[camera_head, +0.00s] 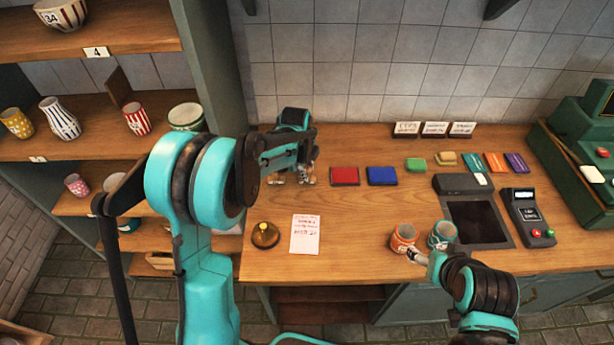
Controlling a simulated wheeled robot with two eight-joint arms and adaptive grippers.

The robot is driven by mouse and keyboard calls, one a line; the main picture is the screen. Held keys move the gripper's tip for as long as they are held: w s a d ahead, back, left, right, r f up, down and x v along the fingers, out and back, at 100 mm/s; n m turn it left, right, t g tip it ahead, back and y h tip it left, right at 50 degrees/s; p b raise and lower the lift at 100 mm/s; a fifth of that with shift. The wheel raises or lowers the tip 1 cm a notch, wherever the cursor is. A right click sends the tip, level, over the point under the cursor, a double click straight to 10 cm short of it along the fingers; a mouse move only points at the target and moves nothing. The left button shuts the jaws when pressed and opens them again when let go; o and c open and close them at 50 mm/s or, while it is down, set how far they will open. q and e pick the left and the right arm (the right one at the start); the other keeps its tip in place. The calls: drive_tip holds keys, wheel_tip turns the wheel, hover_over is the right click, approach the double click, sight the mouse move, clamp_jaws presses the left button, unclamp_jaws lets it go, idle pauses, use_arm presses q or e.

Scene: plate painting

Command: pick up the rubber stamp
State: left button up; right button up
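I cannot clearly make out a rubber stamp. My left gripper (291,178) reaches down at the back left of the counter, left of a red pad (345,176) and a blue pad (381,176). Its arm and wrist cover much of that spot, so anything between or under its fingers is hidden. The fingertips look spread apart. A small round brass-coloured object with a knob (265,235) stands nearer the front left edge.
The wooden counter (350,220) is clear in the middle. A written paper (305,234) lies at left. Small coloured blocks, a dark scale (475,220), a card terminal (530,218) and a green register (580,150) fill the right. Shelves with pottery (60,118) stand left.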

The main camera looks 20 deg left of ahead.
sight(307, 168)
use_arm(q)
clamp_jaws()
drive_tip(key=shift+r, duration=0.1)
drive_tip(key=shift+r, duration=0.3)
drive_tip(key=v, duration=0.1)
drive_tip(key=p+v, duration=0.1)
drive_tip(key=v, duration=0.2)
drive_tip(key=shift+w+d+p, duration=0.25)
drive_tip(key=shift+d+p, duration=0.05)
drive_tip(key=shift+p, duration=0.05)
drive_tip(key=s+d+r+p, duration=0.2)
drive_tip(key=s+d+r, duration=0.4)
drive_tip(key=s+d, duration=0.1)
drive_tip(key=shift+s+r, duration=0.15)
drive_tip(key=shift+s, duration=0.55)
